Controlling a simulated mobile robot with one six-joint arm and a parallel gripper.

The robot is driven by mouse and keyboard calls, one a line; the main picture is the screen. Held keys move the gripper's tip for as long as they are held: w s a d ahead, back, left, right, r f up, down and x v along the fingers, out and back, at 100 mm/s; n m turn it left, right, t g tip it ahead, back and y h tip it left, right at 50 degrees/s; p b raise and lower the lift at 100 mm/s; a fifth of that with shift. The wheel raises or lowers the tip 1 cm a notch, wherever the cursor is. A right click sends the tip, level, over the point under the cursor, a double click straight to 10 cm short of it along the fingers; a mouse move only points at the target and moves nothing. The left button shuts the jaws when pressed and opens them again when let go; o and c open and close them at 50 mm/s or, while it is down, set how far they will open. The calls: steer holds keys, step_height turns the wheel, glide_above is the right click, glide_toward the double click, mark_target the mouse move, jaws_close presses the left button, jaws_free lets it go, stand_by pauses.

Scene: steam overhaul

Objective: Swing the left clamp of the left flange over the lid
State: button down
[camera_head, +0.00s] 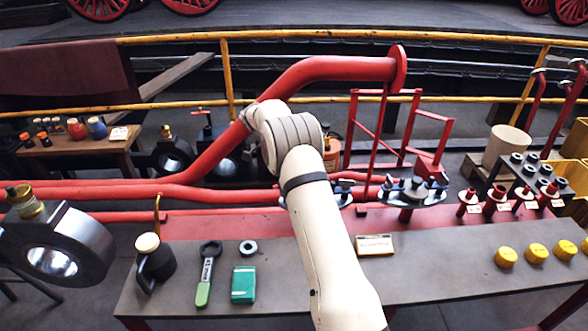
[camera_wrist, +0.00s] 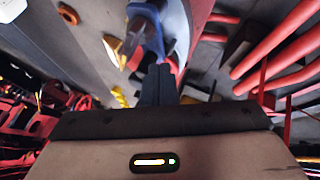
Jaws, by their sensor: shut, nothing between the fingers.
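The left flange (camera_head: 343,194) is mostly hidden behind my arm in the head view. Only its right edge shows, with dark and blue clamp parts. In the wrist view a blue clamp (camera_wrist: 146,20) is just beyond the fingertips, beside a pale, rounded surface with a red edge (camera_wrist: 198,14), seemingly the lid and flange. I cannot tell whether the clamp lies over the lid. My gripper (camera_wrist: 159,70) is shut and empty, its tips close to the clamp; whether they touch is unclear. The head view does not show the gripper.
A second flange (camera_head: 410,190) with blue clamps stands right of my arm. The grey bench (camera_head: 440,262) holds an oil can (camera_head: 153,262), a green-handled wrench (camera_head: 207,272), a green box (camera_head: 243,284) and yellow caps (camera_head: 536,252). A large red pipe (camera_head: 330,70) rises behind.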

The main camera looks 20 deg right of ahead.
steer(key=shift+s+d, duration=0.45)
steer(key=shift+s, duration=0.05)
stand_by(0.5)
steer(key=p+v, duration=0.2)
steer(key=v, duration=0.5)
steer(key=shift+w+a+r, duration=0.2)
steer(key=shift+r, duration=0.1)
